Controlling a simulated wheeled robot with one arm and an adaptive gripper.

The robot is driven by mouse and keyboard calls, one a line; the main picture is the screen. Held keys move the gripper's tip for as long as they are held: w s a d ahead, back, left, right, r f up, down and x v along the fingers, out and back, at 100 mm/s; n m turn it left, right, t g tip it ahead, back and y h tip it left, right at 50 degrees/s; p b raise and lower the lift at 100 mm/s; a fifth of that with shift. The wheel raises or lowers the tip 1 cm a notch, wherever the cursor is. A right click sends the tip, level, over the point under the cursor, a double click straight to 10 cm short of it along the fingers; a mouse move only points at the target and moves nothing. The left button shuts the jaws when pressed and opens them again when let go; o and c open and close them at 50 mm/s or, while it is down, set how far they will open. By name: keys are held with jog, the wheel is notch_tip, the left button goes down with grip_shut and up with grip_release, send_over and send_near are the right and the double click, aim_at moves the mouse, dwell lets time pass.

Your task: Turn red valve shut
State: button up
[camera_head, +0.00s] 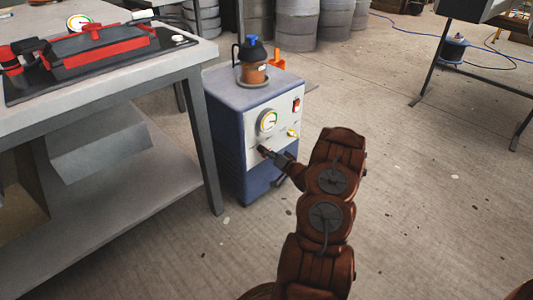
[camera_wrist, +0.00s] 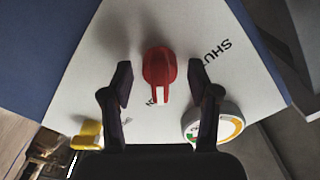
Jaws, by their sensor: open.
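The red valve (camera_wrist: 158,66) is on the pale front panel of the blue cabinet. In the wrist view its white mark points down the picture, towards a dark label that is mostly hidden. The printed word SHUT (camera_wrist: 216,52) is to the right of the valve. My gripper (camera_wrist: 160,80) is open, with one finger on each side of the valve and a visible gap on both sides. In the head view my gripper (camera_head: 270,155) is at the lower part of the panel and largely covers the valve.
The cabinet (camera_head: 228,125) also carries a round gauge (camera_head: 268,121), a yellow knob (camera_head: 292,133) and a red switch (camera_head: 296,105). A pot with a blue top (camera_head: 253,65) stands on it. A workbench (camera_head: 150,75) is close on the left. The floor at right is mostly clear.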

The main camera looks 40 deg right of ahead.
jog(key=shift+a, duration=0.1)
jog(key=c, duration=1.1)
